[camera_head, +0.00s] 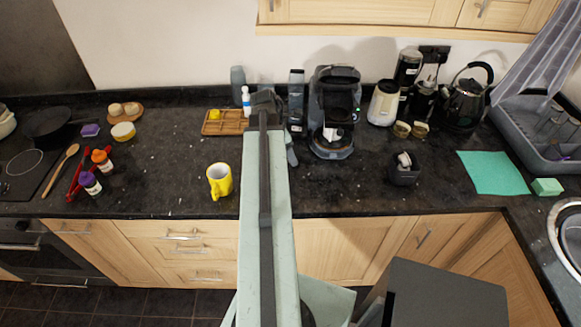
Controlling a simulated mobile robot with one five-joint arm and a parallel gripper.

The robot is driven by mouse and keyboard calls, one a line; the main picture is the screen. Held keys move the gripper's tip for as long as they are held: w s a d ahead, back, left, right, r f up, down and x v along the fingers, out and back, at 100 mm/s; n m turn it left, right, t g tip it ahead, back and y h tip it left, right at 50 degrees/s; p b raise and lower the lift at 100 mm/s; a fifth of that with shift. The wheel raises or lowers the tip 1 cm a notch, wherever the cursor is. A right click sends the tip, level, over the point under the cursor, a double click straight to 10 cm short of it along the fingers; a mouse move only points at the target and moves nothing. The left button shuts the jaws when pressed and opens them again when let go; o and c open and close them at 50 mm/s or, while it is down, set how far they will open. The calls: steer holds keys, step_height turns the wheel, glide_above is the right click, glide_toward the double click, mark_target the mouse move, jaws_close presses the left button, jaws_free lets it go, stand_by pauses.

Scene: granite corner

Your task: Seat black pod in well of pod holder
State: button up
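A wooden tray with several wells (226,128), which looks like the pod holder, lies on the dark counter at the back, left of centre. A small yellow item (214,115) sits in one of its back left wells. I cannot make out a black pod; it may be hidden by my arm or gripper. My arm reaches forward over the counter, and my gripper (265,98) is at its far end, just right of the tray. The arm hides most of the gripper, so its fingers and anything between them cannot be told.
A white bottle (246,100) stands behind the tray, close to my gripper. A coffee machine (333,105) stands to the right. A yellow mug (219,181) is near the front edge. Counter between mug and tray is clear.

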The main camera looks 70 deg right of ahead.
steer(key=b+x, duration=0.2)
steer(key=x, duration=0.1)
steer(key=b+x, duration=0.1)
steer(key=shift+w+d+f+b, duration=0.15)
steer(key=shift+d+f+b, duration=0.05)
steer(key=shift+f+b, duration=0.2)
steer(key=shift+r, duration=0.15)
steer(key=c, duration=1.4)
